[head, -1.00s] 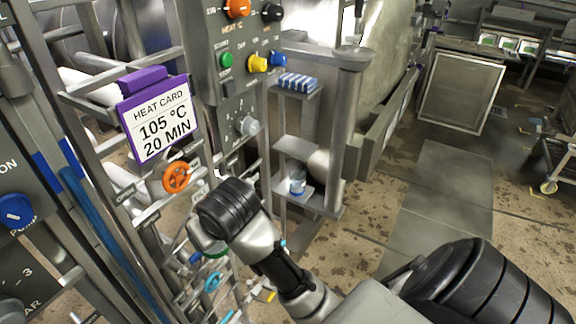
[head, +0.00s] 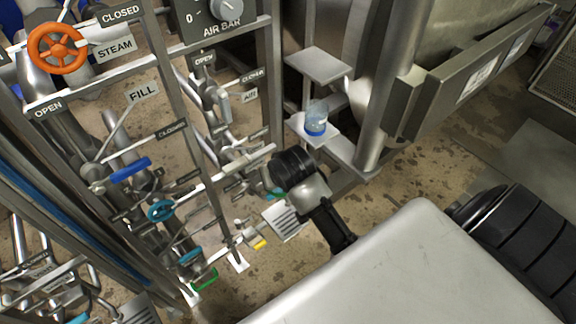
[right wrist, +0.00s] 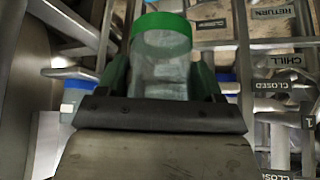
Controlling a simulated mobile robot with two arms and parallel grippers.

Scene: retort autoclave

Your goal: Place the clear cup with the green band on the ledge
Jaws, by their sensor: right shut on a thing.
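The clear cup with the green band (right wrist: 160,66) is held in my right gripper (right wrist: 158,78), which is shut on it in the right wrist view. The green band is at the far end of the cup. In the head view my right wrist hides most of the gripper and cup, just below and left of a small grey ledge (head: 330,135). A clear cup with a blue band (head: 316,120) stands upright on that ledge. A blue-banded piece (right wrist: 76,92) also shows left of my gripper in the right wrist view. My left gripper is not in view.
Another bare grey shelf (head: 317,65) sits above the ledge. A thick grey post (head: 378,110) stands right of it. To the left is a frame of pipes and valves with an orange wheel (head: 57,48) and a blue handle (head: 130,168).

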